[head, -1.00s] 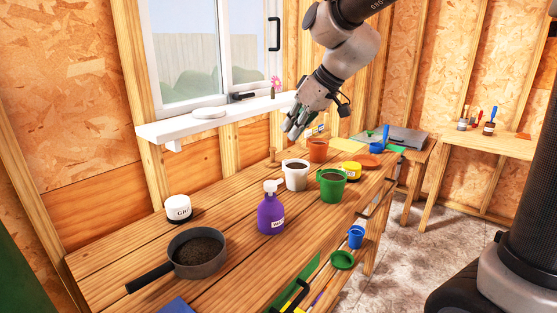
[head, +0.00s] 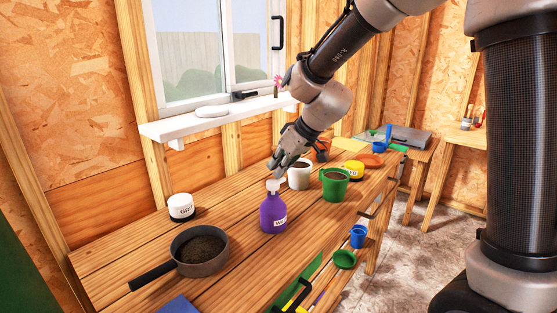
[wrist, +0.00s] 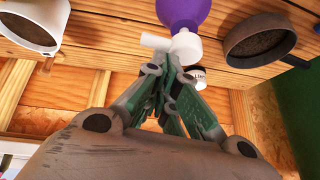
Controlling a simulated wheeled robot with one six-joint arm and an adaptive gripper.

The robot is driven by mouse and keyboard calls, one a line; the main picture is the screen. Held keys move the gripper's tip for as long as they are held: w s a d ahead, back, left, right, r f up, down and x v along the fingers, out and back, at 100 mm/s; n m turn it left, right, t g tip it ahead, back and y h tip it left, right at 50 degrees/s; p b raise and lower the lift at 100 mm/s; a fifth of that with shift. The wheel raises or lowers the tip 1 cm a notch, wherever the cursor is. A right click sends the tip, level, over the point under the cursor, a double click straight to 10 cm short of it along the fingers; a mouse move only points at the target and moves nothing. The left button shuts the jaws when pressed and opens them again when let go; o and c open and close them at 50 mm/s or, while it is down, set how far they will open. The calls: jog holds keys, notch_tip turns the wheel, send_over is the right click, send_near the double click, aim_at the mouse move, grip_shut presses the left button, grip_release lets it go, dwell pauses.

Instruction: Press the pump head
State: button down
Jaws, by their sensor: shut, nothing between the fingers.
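A purple bottle (head: 273,214) with a white pump head (head: 272,186) stands upright on the wooden workbench (head: 130,238) in the head view. The bottle (wrist: 182,12) and the pump head (wrist: 184,46) also show at the top of the wrist view. My gripper (head: 275,171) is shut and empty, with its fingertips just above the pump head in the head view. In the wrist view my gripper (wrist: 172,78) has its fingers close to the pump head; I cannot tell whether they touch it.
A pan of soil (head: 200,248) and a white jar (head: 181,207) stand left of the bottle. A white pot (head: 299,178) and a green pot (head: 335,186) stand to its right. A window sill (head: 215,119) runs behind. The bench's left front is mostly clear.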

notch_tip(320, 180, down, 2)
jog(key=shift+f, duration=0.1)
dwell(0.4)
jog(key=shift+w+r, duration=0.1)
jog(key=shift+r, duration=0.3)
jog(key=w+a+r+v, duration=0.1)
jog(key=v, duration=1.1)
jog(key=shift+w+r, duration=0.15)
jog(key=shift+r, duration=0.15)
jog(key=shift+a, duration=0.1)
